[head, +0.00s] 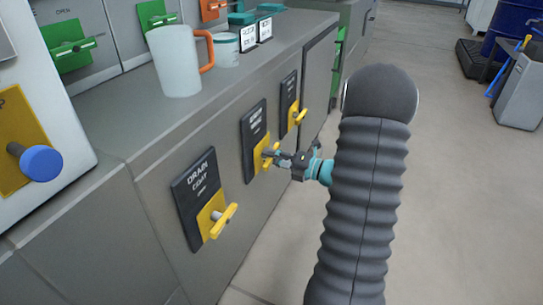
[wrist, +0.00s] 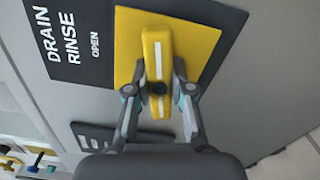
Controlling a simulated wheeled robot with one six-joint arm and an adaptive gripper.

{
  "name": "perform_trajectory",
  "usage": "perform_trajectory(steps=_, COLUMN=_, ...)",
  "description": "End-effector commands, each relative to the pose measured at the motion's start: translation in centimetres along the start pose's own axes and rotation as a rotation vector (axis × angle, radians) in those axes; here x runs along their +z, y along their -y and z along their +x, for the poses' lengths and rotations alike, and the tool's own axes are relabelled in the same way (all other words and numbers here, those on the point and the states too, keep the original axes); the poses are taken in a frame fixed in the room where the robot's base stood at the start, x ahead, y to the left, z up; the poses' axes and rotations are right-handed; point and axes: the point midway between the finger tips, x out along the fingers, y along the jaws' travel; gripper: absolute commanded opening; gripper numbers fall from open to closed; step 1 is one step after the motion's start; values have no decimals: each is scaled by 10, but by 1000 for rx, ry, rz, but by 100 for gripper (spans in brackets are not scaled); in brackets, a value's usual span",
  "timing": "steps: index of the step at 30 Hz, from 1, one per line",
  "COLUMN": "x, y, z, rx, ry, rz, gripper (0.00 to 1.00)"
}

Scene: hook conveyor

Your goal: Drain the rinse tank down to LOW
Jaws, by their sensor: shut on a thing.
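The rinse drain valve has a yellow handle (wrist: 158,55) with a pale stripe. It sits on a yellow plate (wrist: 205,42) on a dark panel (wrist: 75,45) reading DRAIN RINSE and OPEN in the wrist view. In that view the handle runs nearly upright, a little slanted to the plate's edges. My gripper (wrist: 159,92) has a finger on each side of the handle and is shut on it. In the head view my gripper (head: 277,157) reaches the middle of three drain panels and partly covers its handle (head: 266,160). No tank level or LOW mark is in view.
The DRAIN COAT valve handle (head: 222,218) is nearer, and another yellow valve handle (head: 298,117) is farther along the same grey front. A white mug (head: 178,62) with an orange handle stands on the counter above. A blue knob (head: 41,162) sticks out at left.

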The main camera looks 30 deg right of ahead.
Motion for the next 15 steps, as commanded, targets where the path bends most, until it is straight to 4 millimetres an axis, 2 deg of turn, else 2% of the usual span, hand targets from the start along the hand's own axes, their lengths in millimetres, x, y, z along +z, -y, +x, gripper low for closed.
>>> perform_trajectory(steps=9, x=-1, y=0, z=0, rx=0, ry=-1, rz=-191, gripper=0)
perform_trajectory(steps=15, x=-1, y=1, z=0, rx=0, ry=-1, rz=-259, gripper=0)
